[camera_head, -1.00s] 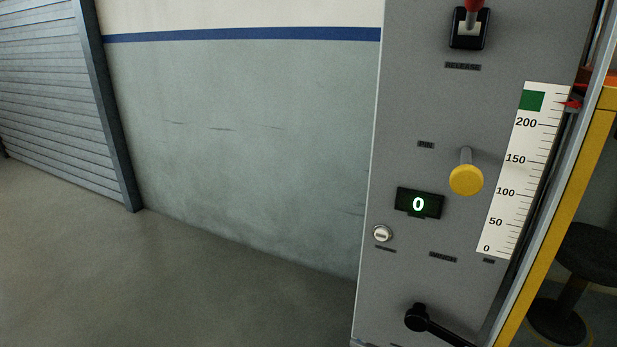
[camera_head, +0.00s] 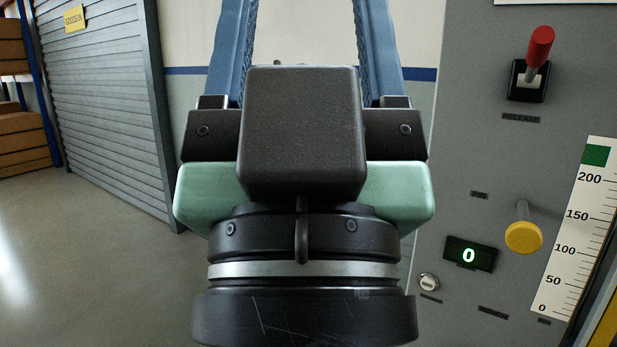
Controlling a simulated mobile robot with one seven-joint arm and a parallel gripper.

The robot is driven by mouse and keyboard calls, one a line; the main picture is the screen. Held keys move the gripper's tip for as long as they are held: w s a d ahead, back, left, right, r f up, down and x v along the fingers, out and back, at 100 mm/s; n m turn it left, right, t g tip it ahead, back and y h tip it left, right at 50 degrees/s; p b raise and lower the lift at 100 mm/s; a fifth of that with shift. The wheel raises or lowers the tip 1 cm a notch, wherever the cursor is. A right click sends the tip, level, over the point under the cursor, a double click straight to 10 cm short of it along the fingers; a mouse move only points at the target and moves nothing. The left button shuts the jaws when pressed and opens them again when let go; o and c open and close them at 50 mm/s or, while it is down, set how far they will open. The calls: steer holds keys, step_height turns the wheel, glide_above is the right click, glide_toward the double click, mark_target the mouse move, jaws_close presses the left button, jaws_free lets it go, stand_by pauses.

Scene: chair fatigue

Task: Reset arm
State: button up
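My gripper (camera_head: 306,35) stands large in the middle of the head view, pointing up and away from the camera. Its two blue fingers are wide apart, with only wall showing between them. The fingertips are cut off by the top edge of the picture. The dark block and pale green housing of the gripper sit above my black wrist with its silver ring. I see nothing held.
A grey machine panel (camera_head: 460,130) stands close on the right. It bears a red-handled lever (camera_head: 538,47), a yellow knob (camera_head: 523,237), a display (camera_head: 469,255) reading 0 and a scale (camera_head: 575,230). A shutter (camera_head: 100,90) and shelved boxes (camera_head: 22,145) are left. The left floor is clear.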

step_height(320, 180, up, 24)
steer(key=p, duration=2.2)
steer(key=shift+w+f, duration=0.15)
steer(key=shift+d+f, duration=0.1)
steer(key=shift+f, duration=0.05)
